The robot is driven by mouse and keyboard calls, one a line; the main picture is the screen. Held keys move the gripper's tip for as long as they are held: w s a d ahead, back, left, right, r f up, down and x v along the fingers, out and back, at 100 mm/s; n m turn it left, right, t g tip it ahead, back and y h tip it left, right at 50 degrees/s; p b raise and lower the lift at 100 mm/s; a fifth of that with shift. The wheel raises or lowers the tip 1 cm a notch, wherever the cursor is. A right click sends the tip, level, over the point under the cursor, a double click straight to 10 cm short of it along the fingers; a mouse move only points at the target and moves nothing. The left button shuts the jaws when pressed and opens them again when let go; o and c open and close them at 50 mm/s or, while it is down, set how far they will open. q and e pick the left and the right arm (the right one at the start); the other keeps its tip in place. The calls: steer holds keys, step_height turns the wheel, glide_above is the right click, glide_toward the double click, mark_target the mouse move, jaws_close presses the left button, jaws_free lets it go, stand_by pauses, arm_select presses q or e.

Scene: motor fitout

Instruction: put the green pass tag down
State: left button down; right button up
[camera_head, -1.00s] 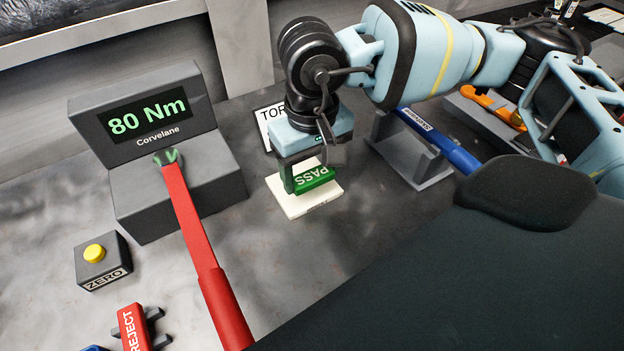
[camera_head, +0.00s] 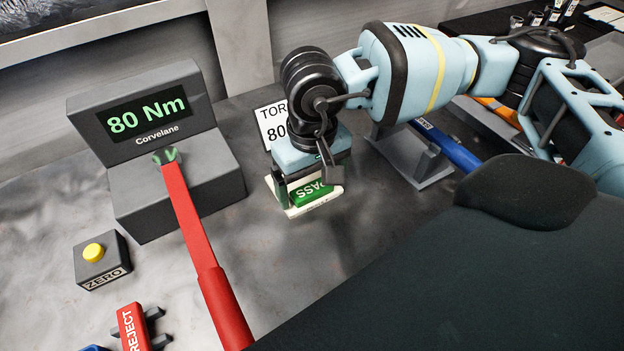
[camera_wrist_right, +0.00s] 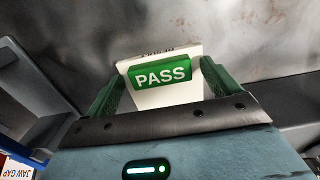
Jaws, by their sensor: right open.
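The green PASS tag (camera_head: 314,192) lies on a small white plate (camera_head: 302,211) on the grey bench. My right gripper (camera_head: 306,194) is over the tag, pointing down. Its fingers are open, one at each side of the tag. In the right wrist view the tag (camera_wrist_right: 162,75) shows its PASS lettering between the two fingers (camera_wrist_right: 163,90), with the white plate (camera_wrist_right: 170,98) beneath it. A gap shows between the tag and the left finger; at the right finger I cannot tell whether they touch. My left gripper is not in view.
A grey tester (camera_head: 150,160) reading 80 Nm stands at the left with a red-handled tool (camera_head: 195,235) on it. A yellow-buttoned ZERO box (camera_head: 100,262) and a red REJECT tag (camera_head: 133,327) are nearer. A blue-handled tool (camera_head: 445,148) rests in a grey cradle (camera_head: 415,165) to the right.

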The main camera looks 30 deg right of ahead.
mark_target(312, 189)
steer(key=shift+r, duration=0.15)
step_height(312, 189, up, 12)
stand_by(0.5)
stand_by(0.5)
